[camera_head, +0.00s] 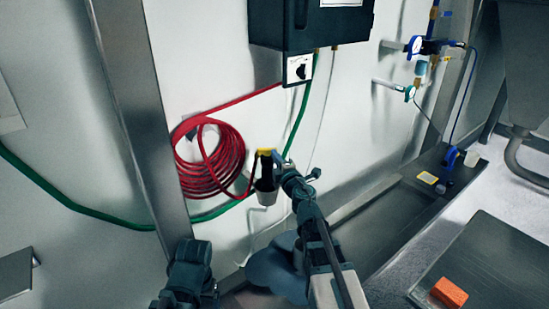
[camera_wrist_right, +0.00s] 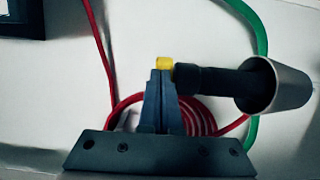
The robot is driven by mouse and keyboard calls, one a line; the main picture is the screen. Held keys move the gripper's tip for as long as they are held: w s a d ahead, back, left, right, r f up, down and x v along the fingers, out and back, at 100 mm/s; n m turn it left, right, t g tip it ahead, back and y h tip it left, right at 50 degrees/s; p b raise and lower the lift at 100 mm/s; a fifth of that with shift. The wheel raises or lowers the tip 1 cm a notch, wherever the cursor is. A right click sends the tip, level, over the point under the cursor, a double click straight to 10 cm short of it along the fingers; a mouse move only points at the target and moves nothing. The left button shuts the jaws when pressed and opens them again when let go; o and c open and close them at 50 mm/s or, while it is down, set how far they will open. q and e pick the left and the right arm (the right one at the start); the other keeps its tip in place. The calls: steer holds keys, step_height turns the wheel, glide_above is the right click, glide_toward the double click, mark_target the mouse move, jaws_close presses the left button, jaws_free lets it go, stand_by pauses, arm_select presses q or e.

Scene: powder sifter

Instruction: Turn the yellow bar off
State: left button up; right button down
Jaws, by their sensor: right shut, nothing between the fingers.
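The yellow bar (camera_head: 266,151) is a small yellow piece at the top of a dark fitting with a grey cone-shaped end (camera_head: 267,190), in front of the wall. In the right wrist view the yellow bar (camera_wrist_right: 164,63) shows just beyond the fingertips, beside the black stem (camera_wrist_right: 215,80) of the fitting. My right gripper (camera_head: 278,160) is shut and empty, right at the bar's side; its fingers (camera_wrist_right: 160,76) are together. I cannot tell whether the tips touch the bar. A dark part of my left arm shows at the lower left, with no fingers visible.
A coiled red hose (camera_head: 212,160) hangs on the wall left of the fitting, and a green hose (camera_head: 75,208) runs along the wall. A dark box (camera_head: 300,25) is mounted above. Gauges and valves (camera_head: 416,45) are at the upper right. An orange block (camera_head: 450,292) lies at the lower right.

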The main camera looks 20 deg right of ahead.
steer(key=shift+d, duration=0.15)
steer(key=shift+w+d+n+g+y, duration=0.2)
steer(key=shift+w+d+n+y, duration=0.5)
steer(key=shift+y, duration=0.45)
steer(key=shift+w+d+n+g+y, duration=0.2)
steer(key=shift+w+d+n+y, duration=0.3)
steer(key=shift+n+y, duration=0.5)
